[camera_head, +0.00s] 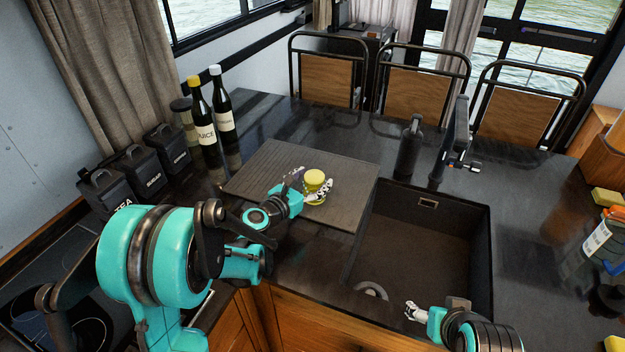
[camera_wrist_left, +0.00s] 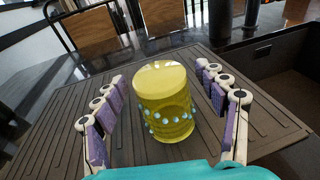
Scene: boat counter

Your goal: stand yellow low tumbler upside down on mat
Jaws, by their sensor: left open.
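The yellow low tumbler (camera_head: 314,182) stands on the dark ribbed mat (camera_head: 268,160) left of the sink. In the left wrist view the tumbler (camera_wrist_left: 164,103) looks upside down, with a closed, flat face on top and a band of pale dots around its side. My left gripper (camera_head: 307,190) is open, with its fingers (camera_wrist_left: 165,112) on either side of the tumbler and visible gaps between them and it. The tumbler's lower edge rests on the mat (camera_wrist_left: 60,130). My right gripper (camera_head: 416,312) hangs empty near the sink's front edge, its fingers small in view.
The sink (camera_head: 415,240) lies right of the mat, with a black tap (camera_head: 455,140) and a dark bottle (camera_head: 409,148) behind it. Two bottles (camera_head: 203,120) and black canisters (camera_head: 140,165) stand at the left. Chairs (camera_head: 412,85) line the back.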

